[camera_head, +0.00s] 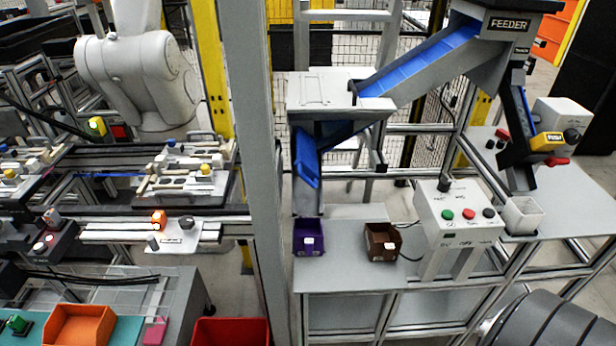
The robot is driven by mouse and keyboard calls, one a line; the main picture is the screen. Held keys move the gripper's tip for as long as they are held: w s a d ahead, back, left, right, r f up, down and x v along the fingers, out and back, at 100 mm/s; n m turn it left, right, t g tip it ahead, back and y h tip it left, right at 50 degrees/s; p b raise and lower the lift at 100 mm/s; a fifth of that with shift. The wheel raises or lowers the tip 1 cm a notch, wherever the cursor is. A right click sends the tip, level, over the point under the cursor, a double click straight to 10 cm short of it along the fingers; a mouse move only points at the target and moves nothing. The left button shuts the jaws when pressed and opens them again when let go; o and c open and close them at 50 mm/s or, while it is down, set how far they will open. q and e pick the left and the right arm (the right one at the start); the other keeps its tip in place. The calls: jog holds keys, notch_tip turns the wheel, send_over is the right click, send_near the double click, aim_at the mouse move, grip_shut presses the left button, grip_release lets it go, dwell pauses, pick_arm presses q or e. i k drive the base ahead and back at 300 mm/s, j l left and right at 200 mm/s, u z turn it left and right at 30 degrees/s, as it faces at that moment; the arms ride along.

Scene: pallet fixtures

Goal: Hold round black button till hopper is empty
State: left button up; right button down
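The hopper appears to be the grey unit marked FEEDER (490,50) at the upper right; its inside is hidden, so I cannot tell its fill. A blue-lined chute (420,62) slopes down left from it. A round black button (571,136) sits at the end of a yellow PUSH unit (547,142) on the right. Another dark round button (488,213) sits right of a green button (447,214) and a red button (468,214) on a white control box (440,235). Neither of my grippers shows.
A purple bin (308,238) and a brown bin (381,243) stand on the grey table (345,275), each with a white label. A white container (522,215) is under the dark right-hand chute. A grey post (250,150) separates this station from the left one.

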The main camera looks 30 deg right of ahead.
aim_at(489, 213)
jog(key=z, duration=1.55)
jog(key=i+l+z, duration=0.1)
jog(key=i+l, duration=0.15)
jog(key=i, duration=0.25)
jog(key=i+l, duration=0.2)
jog(key=i, duration=0.3)
jog(key=l+z, duration=0.05)
